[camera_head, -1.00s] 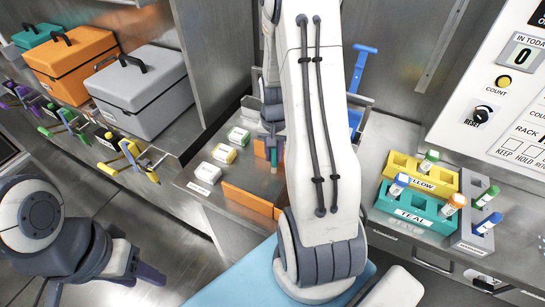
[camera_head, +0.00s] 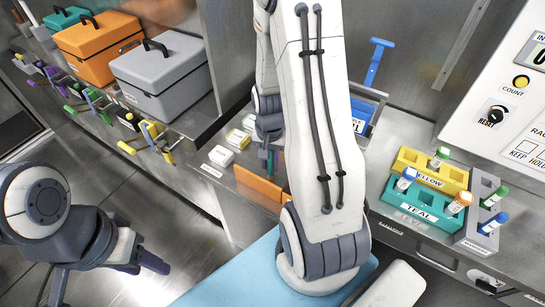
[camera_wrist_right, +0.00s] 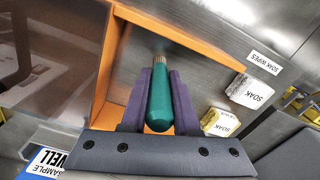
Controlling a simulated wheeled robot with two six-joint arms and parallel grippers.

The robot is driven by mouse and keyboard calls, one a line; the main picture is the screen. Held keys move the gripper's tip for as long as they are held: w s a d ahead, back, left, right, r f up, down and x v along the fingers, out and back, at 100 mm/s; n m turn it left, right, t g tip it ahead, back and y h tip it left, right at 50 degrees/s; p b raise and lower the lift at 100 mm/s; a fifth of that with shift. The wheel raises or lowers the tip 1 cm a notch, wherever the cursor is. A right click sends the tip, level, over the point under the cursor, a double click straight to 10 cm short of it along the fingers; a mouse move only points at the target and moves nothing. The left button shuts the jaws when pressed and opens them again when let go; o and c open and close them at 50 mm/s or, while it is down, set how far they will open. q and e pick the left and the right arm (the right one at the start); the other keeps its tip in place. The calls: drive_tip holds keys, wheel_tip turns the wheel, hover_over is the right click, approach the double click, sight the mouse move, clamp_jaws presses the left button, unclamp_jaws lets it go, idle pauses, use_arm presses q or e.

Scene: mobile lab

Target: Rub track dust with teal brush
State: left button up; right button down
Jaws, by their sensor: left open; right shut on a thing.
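The teal brush (camera_wrist_right: 160,105) is between the purple fingers of my right gripper (camera_wrist_right: 160,80), which is shut on its handle. The brush's metal collar points away from the wrist towards a grey surface inside an orange edging (camera_wrist_right: 112,75); its tip is blurred, and I cannot tell whether it touches. In the head view the right gripper (camera_head: 269,145) is partly hidden behind my right arm, with the teal brush (camera_head: 270,162) below it. I cannot make out the track dust. My left gripper (camera_head: 108,280) is open and empty at the lower left, over the floor.
An orange strip (camera_head: 258,185) edges the work area. White and yellow soak boxes (camera_head: 221,156) stand left of it. Teal (camera_head: 415,212) and yellow (camera_head: 445,182) racks with capped tubes stand right. Grey (camera_head: 165,75) and orange (camera_head: 98,45) cases sit at upper left above coloured clamps.

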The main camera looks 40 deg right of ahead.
drive_tip(key=shift+s+a, duration=0.2)
drive_tip(key=shift+a, duration=0.2)
drive_tip(key=shift+s+a+r, duration=0.1)
drive_tip(key=shift+a+r, duration=0.15)
drive_tip(key=shift+a, duration=0.05)
wheel_tip(320, 180, up, 8)
drive_tip(key=p, duration=0.7)
drive_tip(key=shift+f, duration=0.15)
drive_tip(key=shift+d, duration=0.1)
